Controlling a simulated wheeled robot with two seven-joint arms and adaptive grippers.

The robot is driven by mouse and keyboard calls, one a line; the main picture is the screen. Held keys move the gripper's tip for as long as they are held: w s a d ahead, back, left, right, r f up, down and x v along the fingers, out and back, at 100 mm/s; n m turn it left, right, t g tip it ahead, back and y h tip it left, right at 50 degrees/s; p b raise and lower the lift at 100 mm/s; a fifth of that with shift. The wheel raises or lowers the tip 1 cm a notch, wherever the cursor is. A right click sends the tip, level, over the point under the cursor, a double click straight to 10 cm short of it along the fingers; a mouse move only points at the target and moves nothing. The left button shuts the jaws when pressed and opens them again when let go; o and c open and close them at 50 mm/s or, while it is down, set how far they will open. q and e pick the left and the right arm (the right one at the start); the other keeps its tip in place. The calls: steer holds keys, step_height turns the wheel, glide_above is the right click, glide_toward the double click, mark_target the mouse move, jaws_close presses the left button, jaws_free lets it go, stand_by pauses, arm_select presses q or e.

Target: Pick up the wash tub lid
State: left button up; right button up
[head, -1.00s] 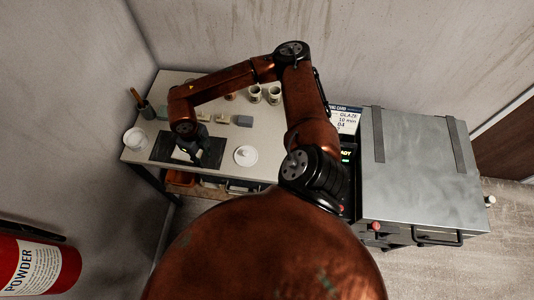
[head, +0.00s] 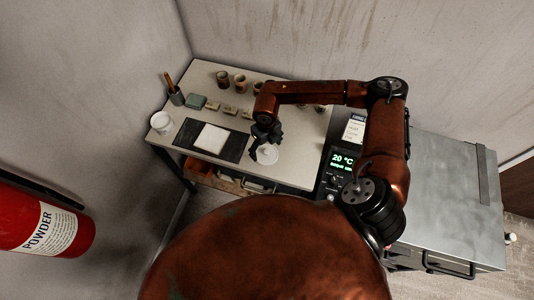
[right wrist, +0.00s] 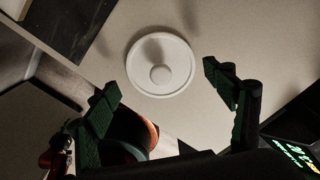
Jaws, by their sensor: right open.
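The wash tub lid, a round white disc with a raised rim and a central knob, lies flat on the table; it shows in the head view (head: 270,157) and whole in the right wrist view (right wrist: 160,84). My right gripper (head: 264,146) is above the lid, partly covering it in the head view. In the right wrist view my right gripper (right wrist: 161,80) has its two dark green fingers spread wide, with nothing between them. The lid is beyond the fingertips, apart from them. My left gripper is not in view.
The pale table (head: 300,172) also holds a dark mat with a white slab (head: 212,138), a white tub (head: 161,122), a tool cup (head: 177,97), and several small blocks and cups behind. A display unit (head: 341,161) and grey metal box (head: 450,190) stand right.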

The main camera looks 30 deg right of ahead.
mark_target(267, 152)
steer(key=o, duration=0.3)
step_height(267, 152, down, 3)
steer(key=shift+r, duration=0.1)
steer(key=c, duration=1.1)
steer(key=shift+s, duration=0.1)
steer(key=c, duration=0.4)
